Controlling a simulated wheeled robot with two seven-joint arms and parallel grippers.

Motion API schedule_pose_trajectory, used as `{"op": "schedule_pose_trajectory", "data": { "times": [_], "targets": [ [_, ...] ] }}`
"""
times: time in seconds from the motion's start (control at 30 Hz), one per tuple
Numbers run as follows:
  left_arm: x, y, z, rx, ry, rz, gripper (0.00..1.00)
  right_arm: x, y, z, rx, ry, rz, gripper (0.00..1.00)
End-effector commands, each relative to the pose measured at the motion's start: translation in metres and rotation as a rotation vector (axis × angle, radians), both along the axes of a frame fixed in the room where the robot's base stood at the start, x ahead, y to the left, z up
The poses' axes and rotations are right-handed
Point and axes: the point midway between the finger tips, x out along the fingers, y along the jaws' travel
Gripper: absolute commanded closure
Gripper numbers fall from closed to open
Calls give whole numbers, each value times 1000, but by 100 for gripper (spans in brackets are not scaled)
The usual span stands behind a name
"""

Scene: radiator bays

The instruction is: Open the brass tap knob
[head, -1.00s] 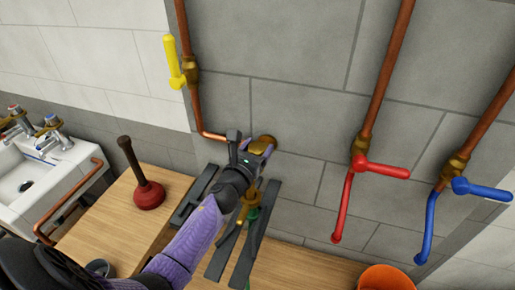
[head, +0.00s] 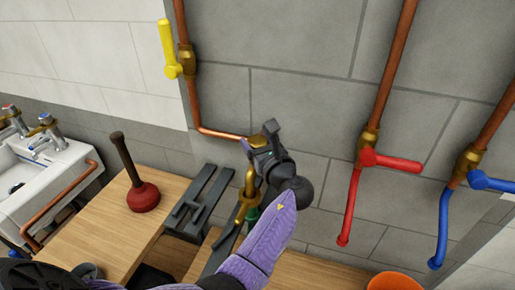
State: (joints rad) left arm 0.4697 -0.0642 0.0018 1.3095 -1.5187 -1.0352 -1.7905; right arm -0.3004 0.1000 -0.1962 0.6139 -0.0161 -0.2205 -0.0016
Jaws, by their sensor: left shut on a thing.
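The brass tap (head: 249,182) is fixed to the grey block wall at the end of a copper pipe, with its spout hanging down. My left gripper (head: 260,143) is at the top of the tap, shut on the brass knob. The gripper's jaws and wrist hide most of the knob, so its exact angle cannot be seen. My purple left forearm comes up from the bottom of the head view, in front of the tap's right side. My right gripper is not in view.
Left of the tap are a yellow lever valve (head: 168,50) and a red plunger (head: 143,196) on a wooden top (head: 102,232). A dark slotted rack stands below the tap.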

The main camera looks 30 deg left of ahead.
Motion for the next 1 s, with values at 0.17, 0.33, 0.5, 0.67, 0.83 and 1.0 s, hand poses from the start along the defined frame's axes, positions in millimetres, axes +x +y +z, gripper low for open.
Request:
{"op": "schedule_pose_trajectory", "data": {
  "times": [0.17,0.33,0.5,0.67,0.83,1.0],
  "targets": [
    [1,0,-5,0,0,158,89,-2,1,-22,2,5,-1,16],
    [1,0,-5,-1,0,296,89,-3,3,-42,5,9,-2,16],
    [0,0,-5,0,1,407,89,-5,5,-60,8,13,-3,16],
    [0,0,-4,-1,1,482,89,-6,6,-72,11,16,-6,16],
    [0,0,-3,-1,2,530,89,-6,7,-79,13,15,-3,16],
    [-1,0,-2,-2,3,552,89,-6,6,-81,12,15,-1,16]
  ]
}}
